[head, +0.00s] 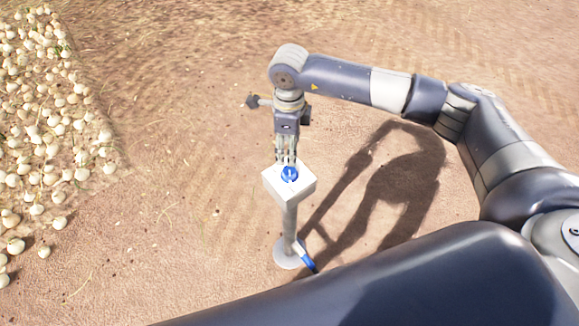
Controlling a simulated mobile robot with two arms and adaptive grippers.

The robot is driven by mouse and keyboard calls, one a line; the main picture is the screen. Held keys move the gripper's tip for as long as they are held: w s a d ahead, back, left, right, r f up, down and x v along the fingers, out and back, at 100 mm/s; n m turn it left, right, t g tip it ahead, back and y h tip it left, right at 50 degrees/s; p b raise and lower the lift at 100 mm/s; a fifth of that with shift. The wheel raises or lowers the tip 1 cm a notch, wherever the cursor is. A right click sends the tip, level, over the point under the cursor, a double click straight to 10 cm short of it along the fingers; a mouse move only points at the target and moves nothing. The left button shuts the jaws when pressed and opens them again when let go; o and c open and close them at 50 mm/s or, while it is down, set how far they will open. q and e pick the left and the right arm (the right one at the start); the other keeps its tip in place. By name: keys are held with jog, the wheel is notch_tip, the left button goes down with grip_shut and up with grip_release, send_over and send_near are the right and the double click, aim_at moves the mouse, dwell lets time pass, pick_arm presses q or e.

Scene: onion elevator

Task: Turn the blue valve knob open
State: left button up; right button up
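The blue valve knob (290,174) is on the top of a white box (299,190) that stands on a grey post. My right gripper (287,158) comes from above and behind the box, with its fingers pointing down at the far side of the knob. The fingertips are very close to the knob; I cannot tell whether they touch it. The fingers look small here, and I cannot tell how far apart they are. My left gripper is not in view.
The post (290,222) stands on a round grey base (288,254) on dirt ground. A blue handle-like part (306,259) sticks out near the base. A pile of onions (40,120) lies at the left. The ground around the post is otherwise open.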

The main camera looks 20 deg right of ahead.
aim_at(289, 170)
notch_tip(289, 170, down, 9)
jog(key=shift+d+p, duration=0.15)
jog(key=shift+p, duration=1.05)
jog(key=shift+f, duration=0.85)
jog(key=shift+c, duration=0.4)
jog(key=c, duration=1)
